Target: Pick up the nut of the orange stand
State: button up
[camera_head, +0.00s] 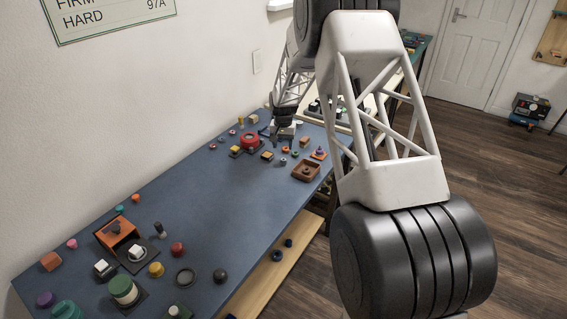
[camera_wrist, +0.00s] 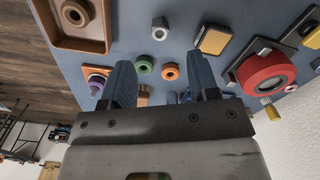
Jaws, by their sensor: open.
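The orange stand (camera_head: 318,155) is a small square base on the blue table, near its right edge toward the far end. A small purple piece, which looks like its nut, sits on top of it. In the wrist view the stand (camera_wrist: 88,71) and the purple nut (camera_wrist: 96,88) are at the left, just outside the left finger, which partly overlaps the stand. My gripper (camera_wrist: 163,82) is open, with both dark fingers apart and nothing held. In the head view my gripper (camera_head: 284,138) is above the table, left of the stand.
A brown tray (camera_head: 294,172) lies near the stand. A red round part (camera_head: 250,141) is to the left. The middle of the blue table (camera_head: 215,205) is clear.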

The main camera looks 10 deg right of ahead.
aim_at(283, 159)
jog(key=shift+w+f, duration=0.3)
jog(key=shift+f, duration=0.1)
jog(key=shift+f, duration=1.3)
jog(key=shift+d+f, duration=0.15)
jog(key=shift+f, duration=2.45)
jog(key=c, duration=1)
